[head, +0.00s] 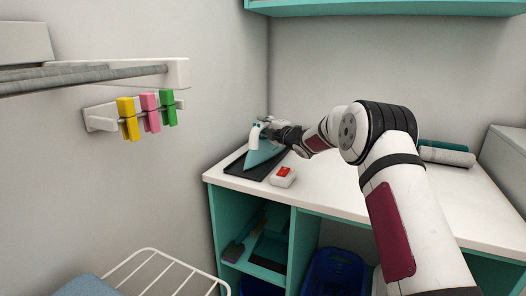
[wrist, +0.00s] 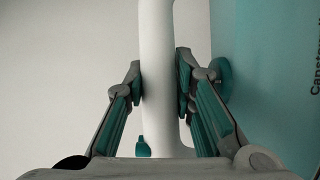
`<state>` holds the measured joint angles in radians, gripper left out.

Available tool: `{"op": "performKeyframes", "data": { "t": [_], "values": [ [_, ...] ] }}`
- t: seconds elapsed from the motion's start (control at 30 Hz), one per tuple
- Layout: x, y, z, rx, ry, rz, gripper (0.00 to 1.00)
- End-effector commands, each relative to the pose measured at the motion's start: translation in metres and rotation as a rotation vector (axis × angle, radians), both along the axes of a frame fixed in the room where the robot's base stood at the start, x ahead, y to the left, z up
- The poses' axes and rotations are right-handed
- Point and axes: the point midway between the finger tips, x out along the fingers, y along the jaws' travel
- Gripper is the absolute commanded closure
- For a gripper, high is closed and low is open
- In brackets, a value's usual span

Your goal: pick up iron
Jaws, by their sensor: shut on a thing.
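The iron (head: 262,153) has a teal body and a white handle. It is upright over the black tray (head: 236,168) at the left end of the white counter; whether it touches the tray I cannot tell. My gripper (head: 266,129) is at the iron's top. In the wrist view my gripper (wrist: 160,88) has its two fingers on either side of the iron's white handle (wrist: 157,60), shut on it. Part of the teal body shows at the right of that view. My arm hides some of the iron's far side in the head view.
Rolled towels (head: 446,154) lie at the far right. Yellow, pink and green pegs (head: 150,113) hang on the left wall. The counter's middle (head: 330,185) is clear.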

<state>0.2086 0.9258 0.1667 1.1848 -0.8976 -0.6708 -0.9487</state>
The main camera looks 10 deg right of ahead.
Motion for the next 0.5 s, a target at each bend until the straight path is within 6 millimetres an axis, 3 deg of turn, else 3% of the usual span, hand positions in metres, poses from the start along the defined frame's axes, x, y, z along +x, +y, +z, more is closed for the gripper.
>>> {"op": "performKeyframes", "data": {
  "t": [0.5],
  "values": [
    [0.000, 0.001, 0.018, 0.003, -0.007, 0.001, 1.00]
  ]
}}
